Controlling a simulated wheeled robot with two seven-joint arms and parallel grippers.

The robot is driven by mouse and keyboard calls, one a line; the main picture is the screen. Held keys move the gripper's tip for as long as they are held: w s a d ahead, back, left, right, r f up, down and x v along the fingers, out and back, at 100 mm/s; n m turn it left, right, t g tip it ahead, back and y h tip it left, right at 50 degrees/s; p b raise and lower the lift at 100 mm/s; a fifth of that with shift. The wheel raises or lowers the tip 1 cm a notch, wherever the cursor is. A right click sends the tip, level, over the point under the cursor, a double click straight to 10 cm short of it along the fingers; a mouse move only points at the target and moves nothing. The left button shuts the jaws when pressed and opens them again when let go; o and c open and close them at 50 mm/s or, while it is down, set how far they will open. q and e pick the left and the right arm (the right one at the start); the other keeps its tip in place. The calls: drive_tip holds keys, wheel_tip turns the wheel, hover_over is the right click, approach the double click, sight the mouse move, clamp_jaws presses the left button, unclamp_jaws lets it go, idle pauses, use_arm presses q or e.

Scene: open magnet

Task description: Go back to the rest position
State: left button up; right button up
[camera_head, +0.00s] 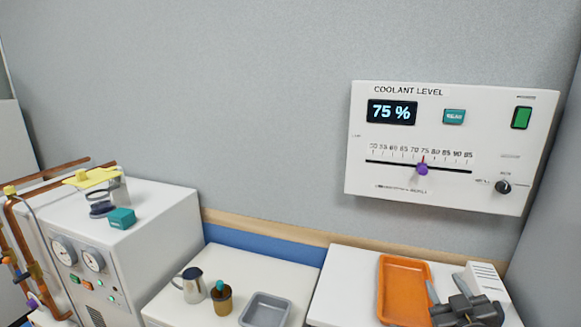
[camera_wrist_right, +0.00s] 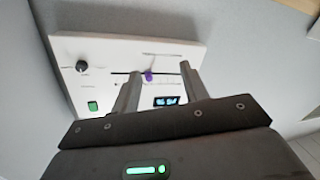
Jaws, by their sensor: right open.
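My right gripper (camera_head: 449,297) is low at the right in the head view, in front of the orange tray and the white counter. Its two fingers are apart and nothing is between them. In the right wrist view the gripper (camera_wrist_right: 158,82) points towards the white coolant level panel (camera_wrist_right: 105,60), with open space between the fingers and the panel. In the head view the panel (camera_head: 440,195) hangs on the grey wall, reads 75 %, and has a purple slider knob (camera_head: 422,169) near the 75 mark. My left gripper is not in view.
An orange tray (camera_head: 393,312) lies on the right white counter beside a white box (camera_head: 483,275). The middle counter holds a metal jug (camera_head: 193,287), a brown pot (camera_head: 221,300) and a grey tray (camera_head: 248,316). A white machine (camera_head: 155,235) with gauges and copper pipes stands left.

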drive_tip(key=s+a+f+g+y, duration=0.1)
drive_tip(key=s+a+f+g, duration=0.15)
drive_tip(key=s+f, duration=0.4)
drive_tip(key=s+a+f+g+y, duration=0.15)
drive_tip(key=s+f+g, duration=0.25)
drive_tip(key=f, duration=0.6)
drive_tip(key=s+a+f+g, duration=0.2)
drive_tip(key=s+f, duration=0.1)
drive_tip(key=s, duration=0.3)
drive_tip(key=s+a+f+m+g, duration=0.1)
drive_tip(key=s+f+g, duration=0.25)
drive_tip(key=s, duration=0.35)
drive_tip(key=s+a+f+g, duration=0.2)
drive_tip(key=s+f, duration=0.1)
drive_tip(key=s, duration=0.3)
wheel_tip(320, 180, down, 28)
drive_tip(key=s+g, duration=0.1)
drive_tip(key=s, duration=0.1)
drive_tip(key=s+d+f+g, duration=0.1)
drive_tip(key=s+d+f, duration=0.1)
drive_tip(key=s+f, duration=1.2)
drive_tip(key=shift+s+d, duration=0.35)
drive_tip(key=shift+s, duration=0.5)
drive_tip(key=shift+f, duration=0.1)
